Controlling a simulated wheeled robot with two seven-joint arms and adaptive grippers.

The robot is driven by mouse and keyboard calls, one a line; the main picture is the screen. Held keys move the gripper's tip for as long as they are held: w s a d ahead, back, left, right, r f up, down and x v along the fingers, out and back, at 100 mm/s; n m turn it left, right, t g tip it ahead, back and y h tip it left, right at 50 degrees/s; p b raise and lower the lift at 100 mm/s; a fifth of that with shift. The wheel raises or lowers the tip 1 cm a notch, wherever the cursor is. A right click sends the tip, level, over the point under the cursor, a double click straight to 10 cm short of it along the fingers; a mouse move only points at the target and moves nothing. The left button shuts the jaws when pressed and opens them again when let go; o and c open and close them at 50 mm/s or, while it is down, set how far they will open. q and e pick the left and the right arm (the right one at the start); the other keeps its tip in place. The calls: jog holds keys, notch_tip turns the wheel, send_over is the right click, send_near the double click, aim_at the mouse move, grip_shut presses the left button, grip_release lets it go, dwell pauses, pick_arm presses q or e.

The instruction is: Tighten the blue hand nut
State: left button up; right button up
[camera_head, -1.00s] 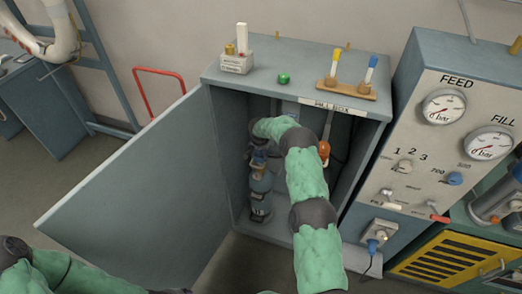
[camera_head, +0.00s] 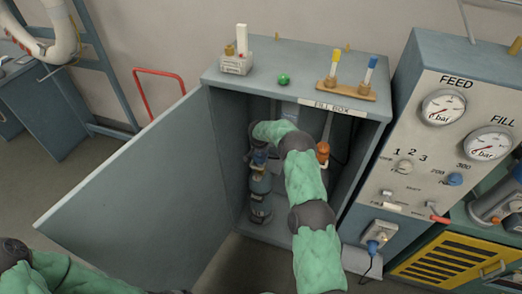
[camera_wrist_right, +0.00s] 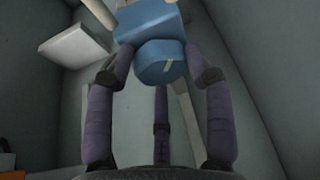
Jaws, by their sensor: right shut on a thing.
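The grey fill box (camera_head: 222,140) has its door (camera_head: 125,195) swung open to the left. An orange-topped fitting (camera_head: 323,150) stands in the box, right of my right arm. A gauge panel (camera_head: 430,150) stands right of it. Small parts stand on the box top.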

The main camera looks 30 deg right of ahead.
jog(key=shift+w+r, duration=0.25)
jog(key=shift+r, duration=0.05)
